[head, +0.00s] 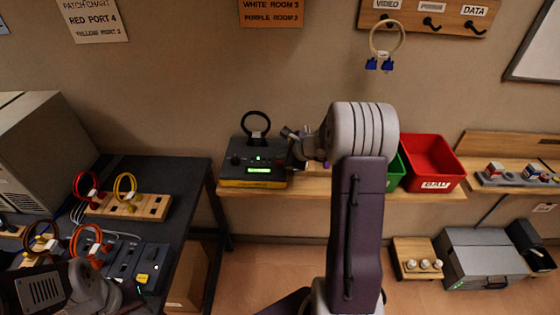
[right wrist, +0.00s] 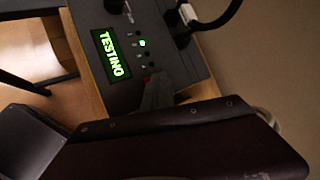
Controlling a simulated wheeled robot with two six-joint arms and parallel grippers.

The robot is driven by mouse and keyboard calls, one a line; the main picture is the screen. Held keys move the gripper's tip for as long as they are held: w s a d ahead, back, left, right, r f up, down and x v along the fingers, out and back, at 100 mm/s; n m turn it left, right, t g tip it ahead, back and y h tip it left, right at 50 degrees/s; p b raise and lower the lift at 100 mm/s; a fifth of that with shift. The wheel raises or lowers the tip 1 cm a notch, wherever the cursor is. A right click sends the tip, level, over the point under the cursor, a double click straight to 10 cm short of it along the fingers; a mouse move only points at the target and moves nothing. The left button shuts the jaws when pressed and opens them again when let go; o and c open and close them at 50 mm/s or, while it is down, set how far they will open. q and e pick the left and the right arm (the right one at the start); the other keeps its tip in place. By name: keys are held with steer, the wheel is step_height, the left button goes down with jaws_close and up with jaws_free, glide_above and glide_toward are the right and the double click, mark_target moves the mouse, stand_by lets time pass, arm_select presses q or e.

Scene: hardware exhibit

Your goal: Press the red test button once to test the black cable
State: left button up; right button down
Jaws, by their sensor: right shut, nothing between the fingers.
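The tester (head: 236,171) is a dark box with a yellow front edge on the wooden shelf. Its display (right wrist: 110,54) is lit green and reads TESTING in the right wrist view, with one green light (right wrist: 142,43) beside it. The black cable (head: 255,122) stands as a loop plugged into the tester's top. My right gripper (head: 297,143) is shut and empty at the tester's right side. Its dark tip (right wrist: 156,92) is at the panel; I cannot tell if it touches. My left wrist (head: 85,288) shows at lower left, without visible fingers.
A green bin (head: 396,170) and a red bin (head: 432,163) stand right of my right arm. A dark table (head: 190,175) at left holds red and yellow cable loops and switch panels. A pale cable (head: 387,40) hangs on a hook rack above. The floor is partly clear.

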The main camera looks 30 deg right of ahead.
mark_target(282, 163)
steer(key=shift+r+p, duration=0.65)
steer(key=shift+r, duration=0.15)
step_height(282, 163, up, 5)
steer(key=p, duration=0.4)
steer(key=shift+r, duration=0.1)
stand_by(0.4)
